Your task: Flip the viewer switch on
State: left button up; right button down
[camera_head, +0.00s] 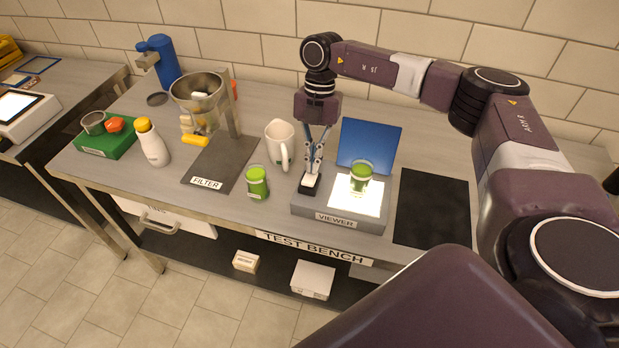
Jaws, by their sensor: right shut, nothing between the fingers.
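The viewer (337,221) is a grey box near the right of the bench, with a blue upright panel (368,142) behind it. Its top plate (345,199) glows bright white. A glass of green liquid (360,176) stands on the lit plate. A small black switch with a pale top (309,187) sits at the viewer's left end. My right gripper (313,174) reaches down from above, shut and empty, with its fingertips at the switch. The fingers partly cover the switch, so I cannot tell contact for sure. My left gripper is not in view.
Left of the viewer stand another green glass (257,183) and a white mug (280,145). Farther left are the filter stand (210,165), a white bottle (152,146) and a green tray (108,147). A black mat (431,209) lies empty to the right.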

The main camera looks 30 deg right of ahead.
notch_tip(320, 180, up, 6)
jog(key=p, duration=0.4)
jog(key=shift+p, duration=0.35)
jog(key=shift+r, duration=0.1)
jog(key=v, duration=1.1)
jog(key=shift+r, duration=0.3)
